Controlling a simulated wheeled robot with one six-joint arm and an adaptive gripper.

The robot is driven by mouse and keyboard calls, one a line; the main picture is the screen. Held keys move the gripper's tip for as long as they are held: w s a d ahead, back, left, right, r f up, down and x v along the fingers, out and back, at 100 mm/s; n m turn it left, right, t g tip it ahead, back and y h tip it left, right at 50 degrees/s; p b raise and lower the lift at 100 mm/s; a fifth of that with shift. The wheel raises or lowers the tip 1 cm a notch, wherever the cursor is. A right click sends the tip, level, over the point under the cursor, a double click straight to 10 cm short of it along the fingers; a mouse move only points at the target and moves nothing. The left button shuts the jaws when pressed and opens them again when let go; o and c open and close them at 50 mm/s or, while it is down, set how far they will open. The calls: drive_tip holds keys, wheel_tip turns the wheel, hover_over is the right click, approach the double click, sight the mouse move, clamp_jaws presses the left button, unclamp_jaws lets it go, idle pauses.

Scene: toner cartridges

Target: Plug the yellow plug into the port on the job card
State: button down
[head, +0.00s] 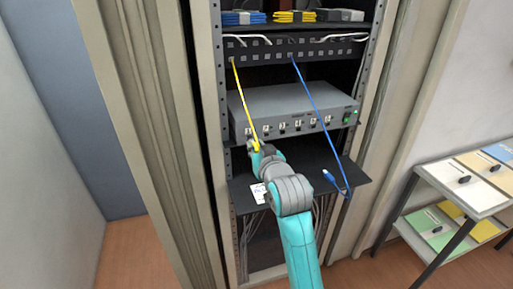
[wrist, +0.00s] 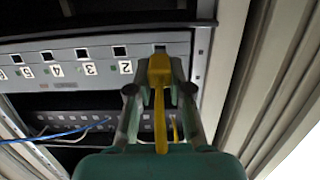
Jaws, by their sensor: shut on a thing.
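My gripper (wrist: 158,92) is shut on the yellow plug (wrist: 159,70), in front of the grey switch box (head: 290,103). In the wrist view the plug's tip lies just below the port (wrist: 160,48) to the right of the one labelled 2. The plug hides that port's label; I cannot tell whether the tip touches the box. In the head view my gripper (head: 258,148) is at the box's left end. The yellow cable (head: 243,98) runs up to the patch panel. A white job card (head: 259,194) lies on the shelf, partly hidden by my arm; its text is unreadable.
A blue cable (head: 318,105) hangs in front of the box, its plug (head: 329,175) on the black shelf (head: 310,182). The rack's left post (head: 222,110) is close to my gripper. A side table (head: 470,187) with folders stands at right.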

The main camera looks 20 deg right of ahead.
sight(253, 142)
drive_tip(key=shift+w, duration=1.8)
idle(1.9)
drive_tip(key=c, duration=1)
unclamp_jaws()
drive_tip(key=s+r, duration=0.2)
drive_tip(key=s, duration=1)
drive_tip(key=s+f, duration=2)
drive_tip(key=f, duration=0.2)
drive_tip(key=shift+g, duration=0.7)
drive_tip(key=s, duration=0.9)
drive_tip(key=s+f, duration=0.1)
drive_tip(key=s, duration=1.7)
drive_tip(key=shift+s+f, duration=0.15)
drive_tip(key=shift+f, duration=0.15)
